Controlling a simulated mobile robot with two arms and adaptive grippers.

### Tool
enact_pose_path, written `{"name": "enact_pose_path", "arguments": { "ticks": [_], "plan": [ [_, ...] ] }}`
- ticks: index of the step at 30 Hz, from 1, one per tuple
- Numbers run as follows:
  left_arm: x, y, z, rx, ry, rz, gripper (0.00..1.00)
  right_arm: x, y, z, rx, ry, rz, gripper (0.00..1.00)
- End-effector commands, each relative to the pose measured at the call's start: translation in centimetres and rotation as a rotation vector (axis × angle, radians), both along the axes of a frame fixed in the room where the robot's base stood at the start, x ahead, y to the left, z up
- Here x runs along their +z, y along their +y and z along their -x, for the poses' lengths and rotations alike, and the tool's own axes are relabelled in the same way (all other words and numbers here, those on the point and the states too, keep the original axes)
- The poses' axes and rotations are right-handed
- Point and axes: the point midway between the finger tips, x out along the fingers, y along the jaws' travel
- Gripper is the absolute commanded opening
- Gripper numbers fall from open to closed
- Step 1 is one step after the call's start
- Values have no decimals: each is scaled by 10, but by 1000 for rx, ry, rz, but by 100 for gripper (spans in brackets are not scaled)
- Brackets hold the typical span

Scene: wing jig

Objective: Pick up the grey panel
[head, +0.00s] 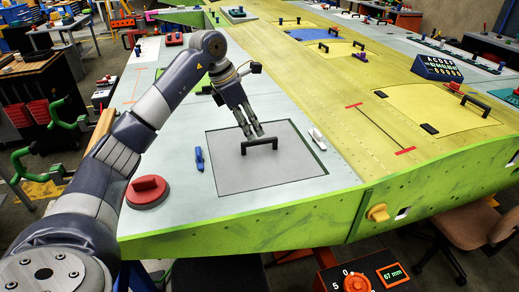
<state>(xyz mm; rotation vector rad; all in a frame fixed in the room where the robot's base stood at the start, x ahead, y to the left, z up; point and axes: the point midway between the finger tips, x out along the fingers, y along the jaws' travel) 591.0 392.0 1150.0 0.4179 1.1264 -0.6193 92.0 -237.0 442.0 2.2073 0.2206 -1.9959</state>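The grey panel (262,176) is a flat plate with a black bar handle (260,146) near its far edge. It lies in a dark-edged recess in the pale grey wing skin. My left gripper (252,133) points down just above the left part of the handle. Its fingers look slightly apart, with nothing seen between them. I cannot tell whether the fingertips touch the handle. My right gripper is not in view.
A blue clamp-like tool (199,160) lies left of the panel, and a white tool (317,138) lies to its right. A red round knob (148,190) sits near the left corner. The green wing edge (250,232) borders the front. A blue box (437,68) stands farther right.

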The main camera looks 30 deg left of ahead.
Motion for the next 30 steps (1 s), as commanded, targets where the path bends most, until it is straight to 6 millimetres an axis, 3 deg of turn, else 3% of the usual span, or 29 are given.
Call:
{"name": "enact_pose_path", "arguments": {
  "ticks": [3, 6, 17, 25, 26, 30],
  "plan": [
    [-10, -3, -3, 1, 1, 1, 35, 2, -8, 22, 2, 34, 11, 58],
    [-14, -4, -5, 1, 0, 2, 35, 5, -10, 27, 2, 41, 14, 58],
    [-54, -17, -19, 1, 1, 3, 35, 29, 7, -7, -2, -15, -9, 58],
    [-59, -17, -20, 1, -2, 1, 35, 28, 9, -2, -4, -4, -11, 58],
    [-59, -17, -20, 1, -2, 1, 33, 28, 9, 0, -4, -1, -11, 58],
    [-59, -17, -20, 1, -2, 1, 1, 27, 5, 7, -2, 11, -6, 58]
  ]
}}
